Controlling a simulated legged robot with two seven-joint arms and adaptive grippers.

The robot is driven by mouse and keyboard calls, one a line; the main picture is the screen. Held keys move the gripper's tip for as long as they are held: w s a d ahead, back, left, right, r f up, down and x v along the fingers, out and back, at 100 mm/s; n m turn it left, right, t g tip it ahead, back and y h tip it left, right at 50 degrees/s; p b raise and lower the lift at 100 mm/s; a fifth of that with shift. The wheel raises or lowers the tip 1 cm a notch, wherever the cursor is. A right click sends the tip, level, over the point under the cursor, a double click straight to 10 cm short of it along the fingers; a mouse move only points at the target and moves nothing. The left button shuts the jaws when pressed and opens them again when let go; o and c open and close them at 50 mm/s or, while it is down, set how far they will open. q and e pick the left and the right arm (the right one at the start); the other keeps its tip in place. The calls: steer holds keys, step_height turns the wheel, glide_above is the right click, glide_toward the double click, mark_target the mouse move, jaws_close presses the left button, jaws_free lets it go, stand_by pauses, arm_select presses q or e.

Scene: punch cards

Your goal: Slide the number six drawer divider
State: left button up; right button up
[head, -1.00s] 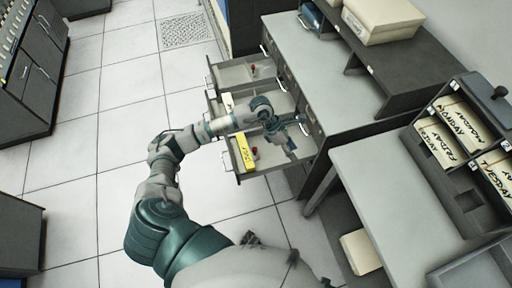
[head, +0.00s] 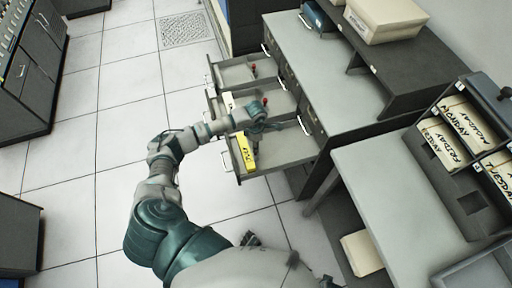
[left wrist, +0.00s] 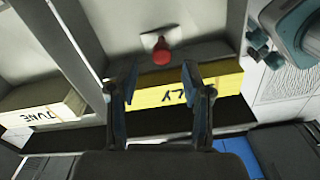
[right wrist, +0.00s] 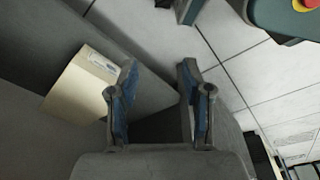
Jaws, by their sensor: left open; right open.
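A divider with a red knob (left wrist: 162,52) stands behind yellow cards (left wrist: 170,92), whose label partly reads "LY", in the left wrist view. In the head view the yellow cards (head: 247,155) lie at the front of the nearest open drawer (head: 285,155). No number six is legible. My left gripper (left wrist: 161,78) is open and empty, its fingers spread over the cards below the knob; contact cannot be told. In the head view my left gripper (head: 270,127) is above the nearest drawer. My right gripper (right wrist: 157,78) is open and empty, low near the floor and a cream box (right wrist: 85,85).
Two more open drawers lie beyond, with red knobs in the farther (head: 253,69) and middle (head: 265,100) ones. "JUNE" cards (left wrist: 45,105) lie in the adjacent drawer. The desk (head: 385,195) and card rack (head: 460,135) are right. The tiled floor at left is clear.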

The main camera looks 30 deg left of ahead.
arm_select(q)
step_height(320, 180, down, 3)
steer(key=shift+r, duration=0.1)
steer(key=shift+d+f, duration=0.25)
steer(key=shift+f, duration=0.25)
steer(key=shift+a, duration=0.2)
jaws_close()
